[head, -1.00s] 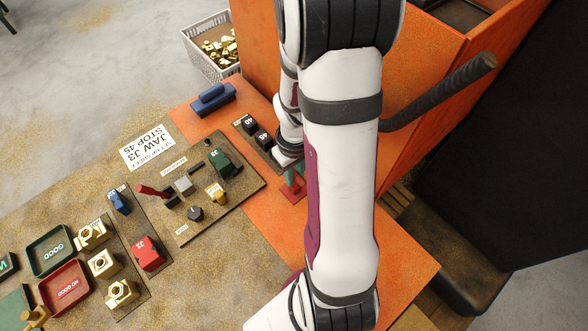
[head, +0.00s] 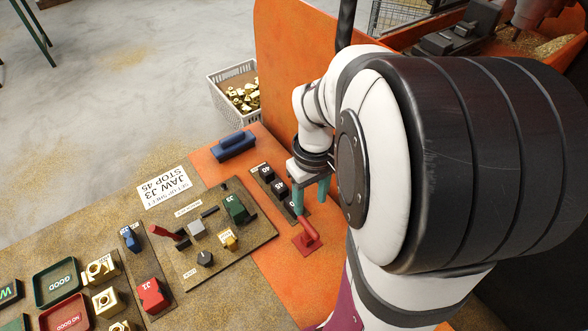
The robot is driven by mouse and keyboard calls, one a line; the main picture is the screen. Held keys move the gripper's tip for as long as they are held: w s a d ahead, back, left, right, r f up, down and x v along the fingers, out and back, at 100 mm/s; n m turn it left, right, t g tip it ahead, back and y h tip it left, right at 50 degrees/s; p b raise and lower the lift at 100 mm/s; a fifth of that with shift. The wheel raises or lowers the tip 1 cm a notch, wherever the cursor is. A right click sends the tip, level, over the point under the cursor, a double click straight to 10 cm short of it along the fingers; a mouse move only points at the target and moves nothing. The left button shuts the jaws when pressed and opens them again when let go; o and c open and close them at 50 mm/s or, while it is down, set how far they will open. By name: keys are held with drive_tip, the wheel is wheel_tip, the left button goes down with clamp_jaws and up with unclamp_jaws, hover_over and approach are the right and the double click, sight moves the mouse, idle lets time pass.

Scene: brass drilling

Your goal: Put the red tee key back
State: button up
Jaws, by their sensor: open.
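A red piece (head: 308,238) with a flat square foot and a thick upright rod stands on the orange bench, right of the fixture board. I cannot tell whether it is the tee key, its holder or both. My gripper (head: 312,195) is open, its teal fingers pointing down just above and behind this red piece. I see nothing held between them.
Black blocks (head: 279,188) stand in a row beside my gripper. A blue block (head: 235,144) and a basket of brass parts (head: 235,90) lie behind. Red and green trays (head: 57,284) and brass parts are at left. My large arm joint hides the right side.

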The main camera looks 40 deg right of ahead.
drive_tip(key=s+a+r+m+y, duration=0.1)
drive_tip(key=s+a+r+m, duration=0.1)
drive_tip(key=s+a, duration=0.3)
drive_tip(key=s+a+r+m, duration=0.2)
drive_tip(key=s+a, duration=0.4)
drive_tip(key=a, duration=0.6)
drive_tip(key=shift+s+a+r+m+y, duration=0.15)
drive_tip(key=shift+a+r+m+y, duration=0.15)
drive_tip(key=shift+r+y, duration=0.15)
